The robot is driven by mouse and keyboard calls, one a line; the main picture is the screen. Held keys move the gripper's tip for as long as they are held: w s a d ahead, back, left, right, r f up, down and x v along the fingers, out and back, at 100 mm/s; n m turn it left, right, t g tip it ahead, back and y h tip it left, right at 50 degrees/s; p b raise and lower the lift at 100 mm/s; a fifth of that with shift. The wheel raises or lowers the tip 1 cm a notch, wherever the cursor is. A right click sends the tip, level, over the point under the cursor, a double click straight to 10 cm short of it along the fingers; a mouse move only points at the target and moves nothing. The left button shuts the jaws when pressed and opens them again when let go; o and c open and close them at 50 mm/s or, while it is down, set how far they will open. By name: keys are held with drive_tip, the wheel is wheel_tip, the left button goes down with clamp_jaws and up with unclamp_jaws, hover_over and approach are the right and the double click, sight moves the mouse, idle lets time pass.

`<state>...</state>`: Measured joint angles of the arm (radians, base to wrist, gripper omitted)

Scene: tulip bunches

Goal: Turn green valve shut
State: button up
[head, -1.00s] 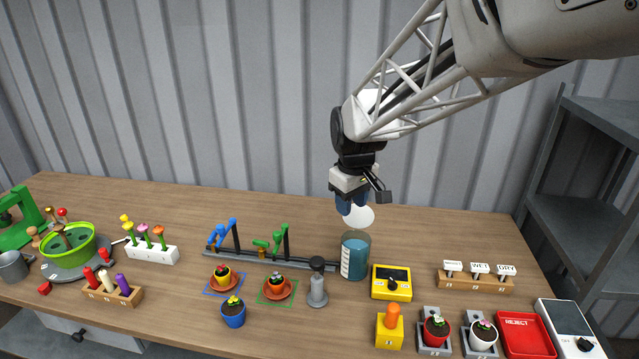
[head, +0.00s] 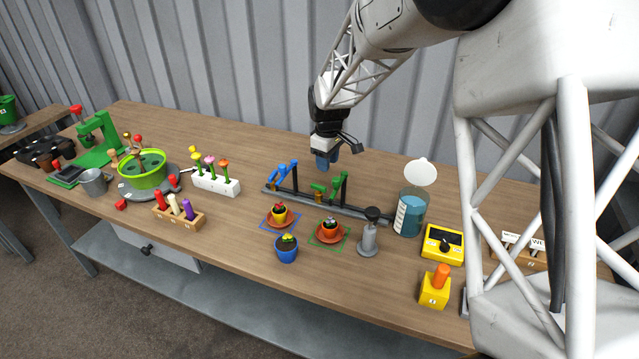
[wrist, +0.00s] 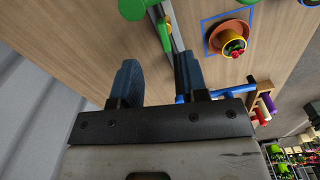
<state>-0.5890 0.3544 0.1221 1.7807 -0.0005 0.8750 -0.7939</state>
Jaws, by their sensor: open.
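The green valve (head: 319,187) is on the rail at the back middle of the table, with a brass-coloured body below its green handle. The green handle's exact angle is hard to tell.
A white flower block (head: 216,181) stands left. My arm hides the table's right end.

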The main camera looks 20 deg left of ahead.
sight(319, 186)
drive_tip(key=a+f, duration=0.2)
drive_tip(key=a, duration=0.1)
drive_tip(key=shift+w+n, duration=0.2)
drive_tip(key=shift+n, duration=0.2)
drive_tip(key=shift+d, duration=0.1)
drive_tip(key=shift+f, duration=3.95)
clamp_jaws()
